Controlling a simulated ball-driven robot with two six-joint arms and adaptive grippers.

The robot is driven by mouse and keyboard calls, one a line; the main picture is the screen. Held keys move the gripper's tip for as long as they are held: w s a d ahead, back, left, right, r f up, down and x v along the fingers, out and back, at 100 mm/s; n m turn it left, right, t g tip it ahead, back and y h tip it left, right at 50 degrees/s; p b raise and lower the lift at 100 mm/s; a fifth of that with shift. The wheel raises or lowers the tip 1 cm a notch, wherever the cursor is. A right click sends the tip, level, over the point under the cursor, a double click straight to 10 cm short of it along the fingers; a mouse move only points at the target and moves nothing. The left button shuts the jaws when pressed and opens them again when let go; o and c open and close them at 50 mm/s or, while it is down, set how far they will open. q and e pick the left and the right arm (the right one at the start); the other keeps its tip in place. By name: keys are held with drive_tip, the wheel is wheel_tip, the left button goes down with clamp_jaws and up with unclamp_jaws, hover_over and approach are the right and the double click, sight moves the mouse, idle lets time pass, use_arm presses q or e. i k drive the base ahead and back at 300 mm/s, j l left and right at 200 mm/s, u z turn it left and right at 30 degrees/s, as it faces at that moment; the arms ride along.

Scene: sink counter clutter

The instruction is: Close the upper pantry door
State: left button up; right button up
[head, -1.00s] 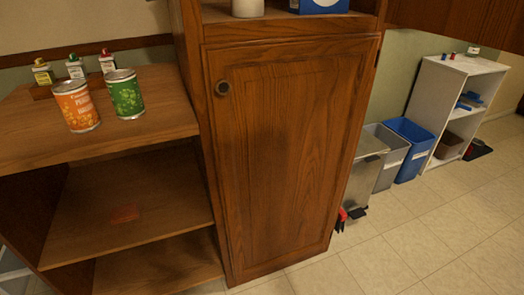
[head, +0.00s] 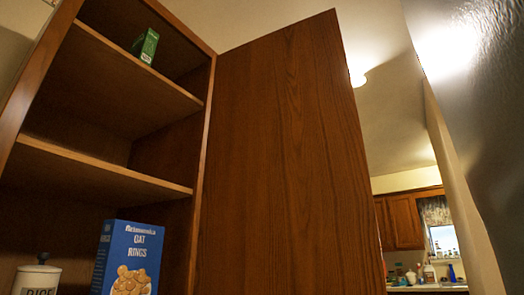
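The upper pantry door (head: 285,160) is a tall brown wood panel. It stands wide open in the head view, to the right of the pantry's shelves, with its hinged edge along the cabinet's right side. Its free edge leans out toward the upper right. No handle shows on the face I see. The open pantry (head: 100,172) is on the left, with its inside exposed. Neither of my grippers is in view.
The pantry holds a blue oat rings box (head: 128,258), a white rice canister (head: 37,278) and a small green box (head: 147,45). A large grey shiny surface, which I cannot identify, fills the upper right. A kitchen with a brown cabinet (head: 405,222) shows behind.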

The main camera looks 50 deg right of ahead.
sight(287, 207)
drive_tip(key=l+u, duration=0.1)
drive_tip(key=l, duration=0.55)
drive_tip(key=l+u, duration=0.1)
drive_tip(key=l, duration=0.55)
drive_tip(key=k+l+u, duration=0.15)
drive_tip(key=l, duration=0.5)
drive_tip(key=l+u, duration=0.1)
drive_tip(key=l, duration=0.55)
drive_tip(key=k, duration=0.05)
